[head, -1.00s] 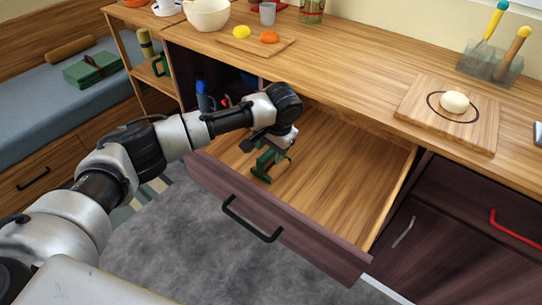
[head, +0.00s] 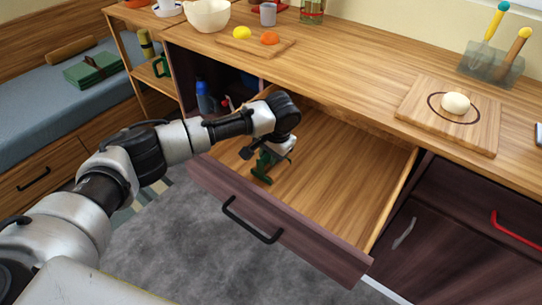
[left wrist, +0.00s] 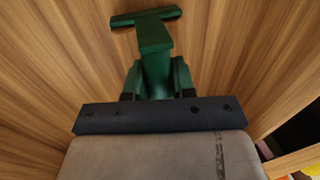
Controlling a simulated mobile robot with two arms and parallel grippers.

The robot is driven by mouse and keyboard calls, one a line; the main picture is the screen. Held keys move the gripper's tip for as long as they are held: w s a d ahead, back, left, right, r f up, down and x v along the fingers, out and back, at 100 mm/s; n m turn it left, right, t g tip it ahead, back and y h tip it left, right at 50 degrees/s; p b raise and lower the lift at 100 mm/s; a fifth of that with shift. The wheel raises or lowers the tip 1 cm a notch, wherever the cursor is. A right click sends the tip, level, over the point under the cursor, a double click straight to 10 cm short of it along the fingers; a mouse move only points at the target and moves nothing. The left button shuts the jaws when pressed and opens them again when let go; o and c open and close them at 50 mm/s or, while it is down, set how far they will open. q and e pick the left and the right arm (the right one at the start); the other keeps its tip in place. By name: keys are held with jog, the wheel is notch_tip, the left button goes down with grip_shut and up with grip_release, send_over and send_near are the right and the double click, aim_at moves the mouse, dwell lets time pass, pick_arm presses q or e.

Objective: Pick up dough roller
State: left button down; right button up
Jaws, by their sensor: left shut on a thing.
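The dough roller (head: 261,170) is dark green and stands in the open wooden drawer, partly hidden by my left gripper. In the left wrist view its T-shaped end (left wrist: 154,35) points away from the camera. My left gripper (left wrist: 156,78) is shut on the roller's narrow part, with a finger on each side. In the head view the left gripper (head: 267,155) is over the left part of the drawer. Whether the roller touches the drawer floor cannot be told. My right gripper is not in view.
The open drawer (head: 330,165) is otherwise bare, with a dark front and black handle. A blue bottle (head: 204,98) stands left of the drawer.

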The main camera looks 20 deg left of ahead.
pick_arm(q)
jog(key=shift+r, duration=0.1)
jog(key=shift+r, duration=0.55)
jog(key=r, duration=0.1)
jog(key=d+r, duration=0.1)
jog(key=r, duration=0.1)
jog(key=shift+w+d+r, duration=0.1)
jog(key=shift+d+r, duration=0.05)
jog(key=shift+r, duration=0.15)
jog(key=w+d+r, duration=0.1)
jog(key=d+r, duration=0.5)
jog(key=d, duration=0.4)
jog(key=shift+w+d, duration=0.2)
jog(key=shift+r, duration=0.1)
